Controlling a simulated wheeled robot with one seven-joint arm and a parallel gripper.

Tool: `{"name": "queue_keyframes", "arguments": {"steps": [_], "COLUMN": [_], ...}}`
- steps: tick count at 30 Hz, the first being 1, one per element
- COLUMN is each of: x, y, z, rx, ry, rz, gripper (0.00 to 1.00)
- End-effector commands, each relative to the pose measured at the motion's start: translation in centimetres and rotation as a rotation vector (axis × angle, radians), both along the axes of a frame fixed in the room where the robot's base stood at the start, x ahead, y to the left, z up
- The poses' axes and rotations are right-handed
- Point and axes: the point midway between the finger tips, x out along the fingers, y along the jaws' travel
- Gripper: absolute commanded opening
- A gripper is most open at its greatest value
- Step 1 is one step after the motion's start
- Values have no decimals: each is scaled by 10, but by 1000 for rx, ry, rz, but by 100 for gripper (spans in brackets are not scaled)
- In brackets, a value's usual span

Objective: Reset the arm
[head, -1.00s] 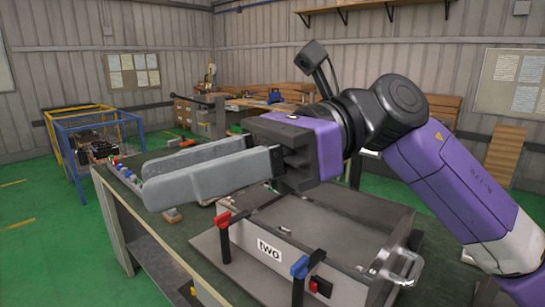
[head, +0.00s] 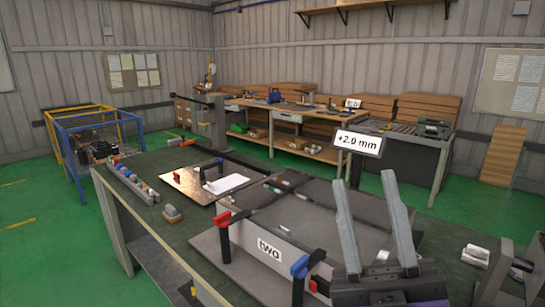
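My gripper (head: 364,182) is at the lower right of the head view, in front of the right part of the box marked "two". Its two long grey fingers point upward and stand apart, with nothing between them. The black gripper body shows at the bottom edge. The rest of my arm is out of view. The grey box (head: 245,237) sits on the green-topped workbench (head: 166,228), and my gripper hides its right front part. A red-topped clamp (head: 223,232) and a blue-topped clamp (head: 300,272) stand at its front.
A metal plate (head: 183,182) with a black handle and white paper lies behind the box. A row of coloured parts (head: 130,180) lines the bench's left end. A "+2.0 mm" sign (head: 358,143) stands behind. A blue-yellow frame (head: 85,140) stands on open floor at left.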

Motion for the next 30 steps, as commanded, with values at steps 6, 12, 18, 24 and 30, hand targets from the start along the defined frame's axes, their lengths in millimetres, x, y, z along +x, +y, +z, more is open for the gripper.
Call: {"name": "queue_keyframes", "arguments": {"steps": [6,12,18,24,30], "x": [-6,-29,-69,-123,-186], "y": [-34,-58,-74,-88,-98], "z": [-80,-155,-224,-283,-325], "rx": [179,314,419,482,486], "ry": [303,561,803,1030,1233], "rz": [38,55,51,22,-26], "gripper": [35,35,35,35,35]}}
